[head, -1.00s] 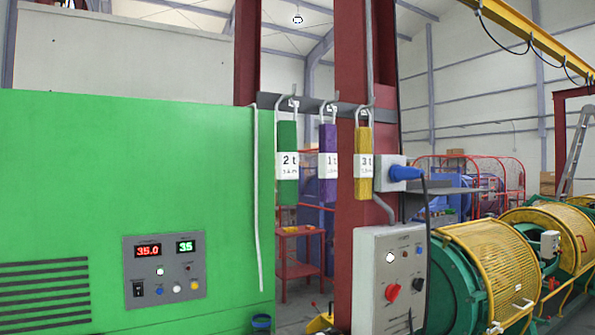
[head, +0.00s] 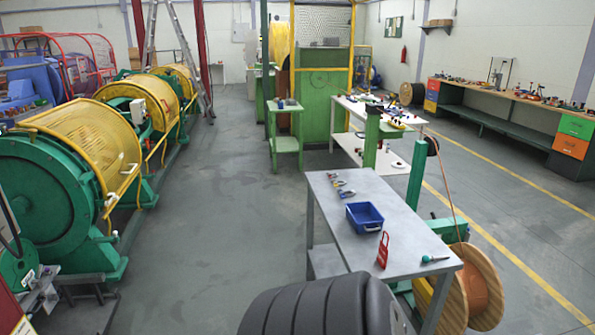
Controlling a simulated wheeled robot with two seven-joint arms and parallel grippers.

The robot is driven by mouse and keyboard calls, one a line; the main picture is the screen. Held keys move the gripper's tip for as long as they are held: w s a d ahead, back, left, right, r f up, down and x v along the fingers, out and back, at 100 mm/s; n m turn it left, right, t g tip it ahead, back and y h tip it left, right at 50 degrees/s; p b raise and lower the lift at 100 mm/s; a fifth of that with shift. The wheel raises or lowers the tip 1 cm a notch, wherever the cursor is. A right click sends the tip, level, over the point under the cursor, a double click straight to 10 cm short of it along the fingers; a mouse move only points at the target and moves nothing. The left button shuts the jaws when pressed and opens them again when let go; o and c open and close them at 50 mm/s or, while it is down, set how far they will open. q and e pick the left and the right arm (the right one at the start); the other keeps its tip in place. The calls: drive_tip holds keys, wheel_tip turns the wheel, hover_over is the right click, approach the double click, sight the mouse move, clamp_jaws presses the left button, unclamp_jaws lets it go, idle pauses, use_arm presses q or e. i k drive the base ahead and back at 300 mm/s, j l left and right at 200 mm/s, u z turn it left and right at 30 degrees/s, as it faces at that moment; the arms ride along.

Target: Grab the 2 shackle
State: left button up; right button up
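Several small metal pieces with coloured parts, which look like shackles (head: 340,184), lie in a short row near the far left edge of the grey table (head: 408,265). They are too small for me to read any marking, so I cannot tell which one is the 2 shackle. Neither of my grippers is in view.
The grey table also holds a blue bin (head: 364,217), a red tag-like piece (head: 383,250) and a teal-handled tool (head: 434,259). A wooden spool (head: 455,290) stands at its right. Green and yellow strander machinery (head: 75,165) lines the left. Open floor (head: 235,205) lies between.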

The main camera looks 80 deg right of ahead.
sight(335, 182)
drive_tip(key=z, duration=2.85)
drive_tip(key=u, duration=0.4)
drive_tip(key=i+j+u, duration=0.15)
drive_tip(key=i+u, duration=0.55)
drive_tip(key=i, duration=2.05)
drive_tip(key=i+j+z, duration=0.1)
drive_tip(key=i, duration=0.45)
drive_tip(key=i+j+z, duration=0.15)
drive_tip(key=i, duration=0.45)
drive_tip(key=i+j+z, duration=0.1)
drive_tip(key=i, duration=0.45)
drive_tip(key=z, duration=2)
drive_tip(key=j, duration=0.1)
